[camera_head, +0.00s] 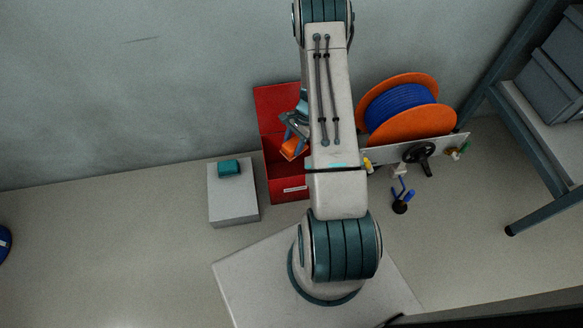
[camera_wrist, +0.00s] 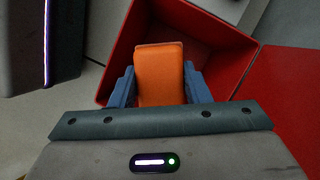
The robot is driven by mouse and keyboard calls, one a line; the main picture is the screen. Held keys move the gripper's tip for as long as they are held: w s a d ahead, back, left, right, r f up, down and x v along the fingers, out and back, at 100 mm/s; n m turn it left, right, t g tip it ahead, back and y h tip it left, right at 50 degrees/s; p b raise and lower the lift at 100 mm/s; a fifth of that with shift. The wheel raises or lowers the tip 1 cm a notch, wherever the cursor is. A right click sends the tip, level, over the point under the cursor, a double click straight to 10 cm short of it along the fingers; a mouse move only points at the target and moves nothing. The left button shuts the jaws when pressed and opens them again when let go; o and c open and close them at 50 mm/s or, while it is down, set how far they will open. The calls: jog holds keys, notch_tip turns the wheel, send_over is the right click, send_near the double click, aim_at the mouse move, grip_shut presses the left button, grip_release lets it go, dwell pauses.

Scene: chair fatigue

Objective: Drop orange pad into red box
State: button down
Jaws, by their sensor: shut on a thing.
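The orange pad (camera_wrist: 160,72) is held between the two blue fingers of my gripper (camera_wrist: 160,86) in the wrist view. In the head view the pad (camera_head: 291,148) shows beside my arm, with my gripper (camera_head: 294,137) partly hidden. The red box (camera_head: 292,195) stands on the floor near the wall, with a white label on its front; its right part is hidden behind my arm. In the wrist view the open red box (camera_wrist: 121,62) lies below and around the pad. The pad appears above the box opening; its exact height is unclear.
A teal block (camera_head: 229,168) sits on a pale grey block (camera_head: 232,200) left of the box. An orange reel with blue cable (camera_head: 402,105) and a panel with a black handwheel (camera_head: 419,152) stand right. A dark-framed shelf (camera_head: 530,140) is far right.

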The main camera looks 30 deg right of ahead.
jog(key=c, duration=0.7)
grip_release()
jog(key=shift+r, duration=0.1)
jog(key=p+v, duration=0.4)
jog(key=v, duration=0.9)
jog(key=shift+d+r, duration=0.25)
jog(key=shift+w, duration=0.1)
